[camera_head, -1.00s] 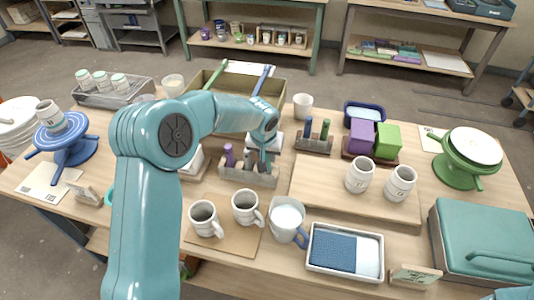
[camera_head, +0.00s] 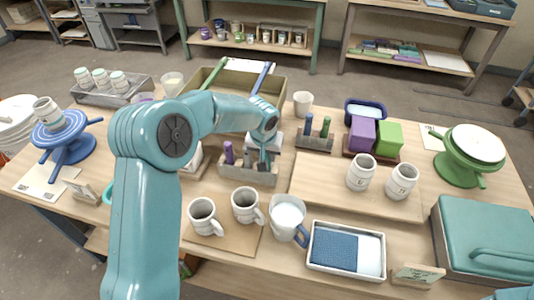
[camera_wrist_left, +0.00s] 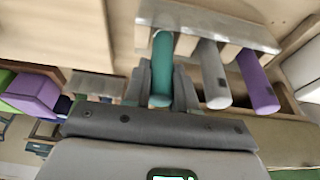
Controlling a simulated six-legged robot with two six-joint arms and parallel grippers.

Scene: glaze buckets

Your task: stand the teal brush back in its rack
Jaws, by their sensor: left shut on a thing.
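The teal brush (camera_wrist_left: 161,72) is between the fingers of my left gripper (camera_wrist_left: 161,88) in the left wrist view; the gripper is shut on it. The brush's far end meets the grey rack (camera_wrist_left: 222,22), beside a grey brush (camera_wrist_left: 214,75) and a purple brush (camera_wrist_left: 258,82) that stand in it. The three handle ends sit at about the same level. In the head view my left gripper (camera_head: 264,157) is at the right end of the rack (camera_head: 247,174) and largely hides the teal brush. My right gripper is not visible.
Mugs (camera_head: 204,217) stand on a board in front of the rack. A second small rack (camera_head: 315,143) with brushes stands behind to the right. A jug (camera_head: 287,219) and a white tray (camera_head: 345,251) are at the front. A large box (camera_head: 220,90) is behind my arm.

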